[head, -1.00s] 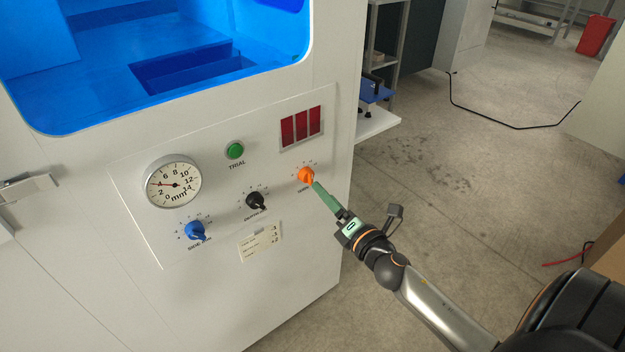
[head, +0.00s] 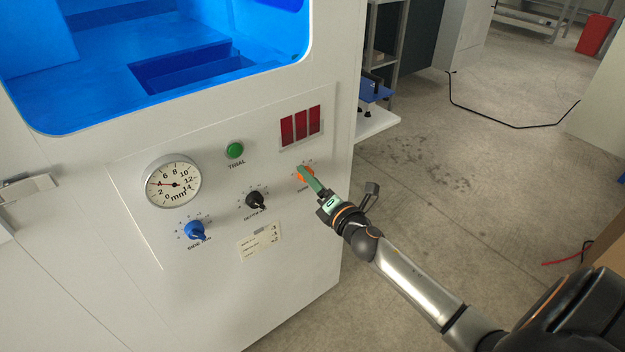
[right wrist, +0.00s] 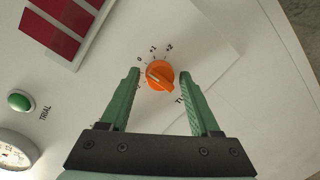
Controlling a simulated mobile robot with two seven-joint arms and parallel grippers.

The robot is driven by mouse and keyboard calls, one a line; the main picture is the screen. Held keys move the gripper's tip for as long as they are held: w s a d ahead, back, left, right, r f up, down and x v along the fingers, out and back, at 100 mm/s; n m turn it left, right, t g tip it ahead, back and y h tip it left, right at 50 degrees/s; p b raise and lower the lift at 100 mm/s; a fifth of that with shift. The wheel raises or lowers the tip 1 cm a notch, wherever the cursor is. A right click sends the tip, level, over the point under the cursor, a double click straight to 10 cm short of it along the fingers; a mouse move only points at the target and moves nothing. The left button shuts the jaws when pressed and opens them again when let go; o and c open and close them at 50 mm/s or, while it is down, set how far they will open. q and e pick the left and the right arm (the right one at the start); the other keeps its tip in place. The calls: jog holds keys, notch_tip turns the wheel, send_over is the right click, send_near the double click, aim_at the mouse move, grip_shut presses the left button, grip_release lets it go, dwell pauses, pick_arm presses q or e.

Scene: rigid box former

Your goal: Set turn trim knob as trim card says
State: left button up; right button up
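The orange turn trim knob (right wrist: 161,75) sits on the machine's panel, with a printed scale around it showing 0, +1 and +2. Its pale pointer mark faces the lower left of the scale in the right wrist view. My right gripper (right wrist: 158,84) is open, with one green finger on each side of the knob and a gap on both sides. In the head view the right gripper (head: 309,180) partly covers the knob (head: 299,176). The trim card (head: 259,242) is on the panel below the black knob; its numbers are small, seemingly -3, -3, +2. My left gripper is not in view.
The black knob (head: 256,200), blue knob (head: 195,230), green TRIAL button (head: 235,150), dial gauge (head: 172,182) and red display (head: 301,125) share the panel. Open floor (head: 420,210) lies right of the machine.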

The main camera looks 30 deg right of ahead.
grip_shut()
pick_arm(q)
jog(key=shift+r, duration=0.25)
pick_arm(e)
jog(key=shift+r, duration=0.1)
pick_arm(q)
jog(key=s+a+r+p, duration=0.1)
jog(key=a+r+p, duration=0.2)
jog(key=p, duration=0.7)
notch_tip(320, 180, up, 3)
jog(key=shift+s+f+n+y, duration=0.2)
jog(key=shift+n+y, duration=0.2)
pick_arm(e)
jog(key=m, duration=0.6)
jog(key=m+g+y, duration=0.1)
jog(key=m, duration=0.6)
jog(key=shift+d+r+y, duration=0.1)
jog(key=shift+d+y, duration=0.05)
jog(key=shift+y, duration=0.15)
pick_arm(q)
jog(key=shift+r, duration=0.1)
